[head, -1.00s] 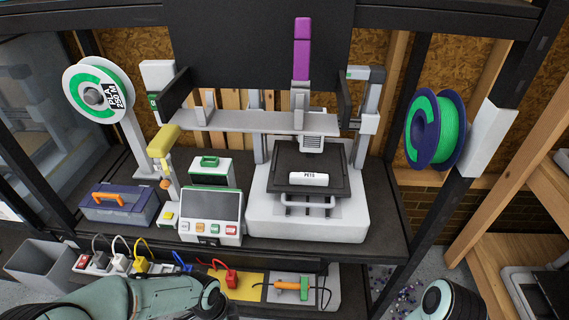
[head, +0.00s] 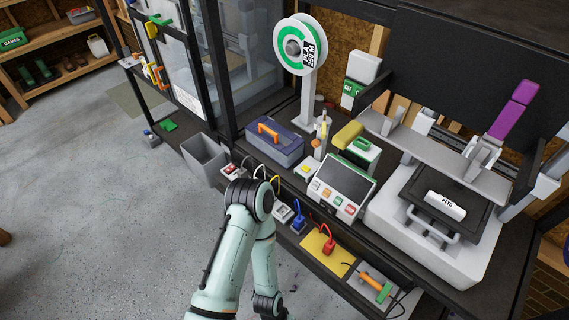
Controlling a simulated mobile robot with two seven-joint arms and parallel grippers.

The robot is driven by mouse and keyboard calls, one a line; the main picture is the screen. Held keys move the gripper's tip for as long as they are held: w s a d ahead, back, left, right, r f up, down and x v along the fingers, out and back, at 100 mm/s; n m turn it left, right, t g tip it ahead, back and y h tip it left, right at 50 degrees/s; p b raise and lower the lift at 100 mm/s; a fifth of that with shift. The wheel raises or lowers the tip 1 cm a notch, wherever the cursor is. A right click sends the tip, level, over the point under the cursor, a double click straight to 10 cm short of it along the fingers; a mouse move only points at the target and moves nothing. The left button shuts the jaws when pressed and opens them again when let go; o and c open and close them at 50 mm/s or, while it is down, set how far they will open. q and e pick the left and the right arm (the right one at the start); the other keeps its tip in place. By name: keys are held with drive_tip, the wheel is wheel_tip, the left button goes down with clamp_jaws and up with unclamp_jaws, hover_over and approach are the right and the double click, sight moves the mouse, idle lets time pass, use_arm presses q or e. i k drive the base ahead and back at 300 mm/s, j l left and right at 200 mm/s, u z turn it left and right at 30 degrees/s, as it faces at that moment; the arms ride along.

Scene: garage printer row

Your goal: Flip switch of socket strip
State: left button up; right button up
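The socket strip lies along the front shelf below the printer table, partly hidden behind my arm. Its left end (head: 231,170) is pale with small red parts; I cannot make out the switch position. Coloured plugs with cords show along it, including a blue plug (head: 298,222). A red plug (head: 329,246) stands on a yellow patch (head: 318,240) further right. A green-grey arm of mine rises from the bottom and bends down in front of the strip. Neither gripper shows in the head view.
A grey bin (head: 204,157) stands left of the strip. A control box with a screen (head: 337,187), a blue toolbox (head: 275,143) and a 3D printer (head: 430,225) stand on the table above. An orange-handled tool (head: 372,282) lies at the right. Open floor lies left.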

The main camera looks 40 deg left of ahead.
sight(232, 167)
drive_tip(key=u, duration=1.65)
